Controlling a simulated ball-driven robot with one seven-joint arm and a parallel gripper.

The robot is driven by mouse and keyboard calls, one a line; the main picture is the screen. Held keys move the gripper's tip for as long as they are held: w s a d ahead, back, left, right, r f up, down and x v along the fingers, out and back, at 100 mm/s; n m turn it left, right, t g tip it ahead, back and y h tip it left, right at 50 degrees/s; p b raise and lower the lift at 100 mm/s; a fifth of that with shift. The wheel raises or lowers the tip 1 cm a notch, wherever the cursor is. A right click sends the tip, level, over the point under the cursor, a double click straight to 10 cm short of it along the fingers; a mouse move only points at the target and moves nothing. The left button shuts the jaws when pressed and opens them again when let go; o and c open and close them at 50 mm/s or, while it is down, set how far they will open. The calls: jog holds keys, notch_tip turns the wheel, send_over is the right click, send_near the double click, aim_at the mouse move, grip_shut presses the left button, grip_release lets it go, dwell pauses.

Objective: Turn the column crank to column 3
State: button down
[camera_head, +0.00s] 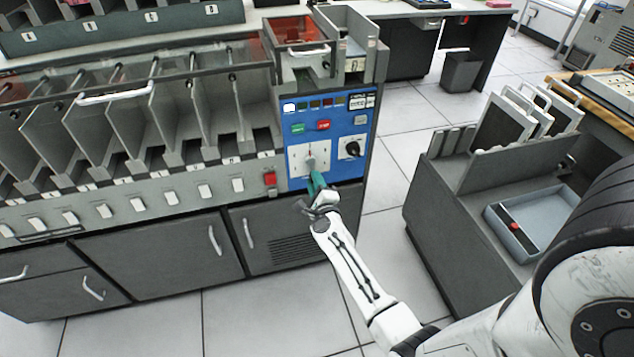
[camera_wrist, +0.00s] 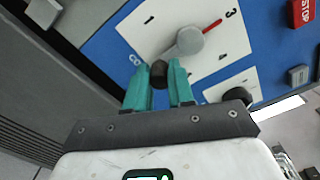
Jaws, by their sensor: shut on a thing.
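The column crank (camera_head: 311,163) is a grey lever on a white numbered plate (camera_head: 299,153) in the blue control panel. In the wrist view, the crank's round grey hub (camera_wrist: 189,40) carries a red pointer (camera_wrist: 211,27) that points to the upper right, toward the printed 3. Its arm reaches down-left to a dark knob (camera_wrist: 159,73). My gripper (camera_head: 316,184) has teal fingers, which stand on both sides of the knob and are shut on it; they also show in the wrist view (camera_wrist: 159,85). My fingers hide part of the plate's lower edge.
A black rotary knob (camera_head: 352,148) sits right of the plate, with a green button (camera_head: 298,127) and red button (camera_head: 323,125) above. A red switch (camera_head: 270,179) is to the left. A grey cabinet with a blue tray (camera_head: 560,215) stands at right; bare floor lies between.

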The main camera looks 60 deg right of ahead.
jog(key=shift+f, duration=0.1)
dwell(0.5)
jog(key=c, duration=1)
grip_release()
jog(key=shift+o, duration=0.2)
jog(key=p+v, duration=0.1)
jog(key=v, duration=1)
jog(key=shift+w, duration=0.1)
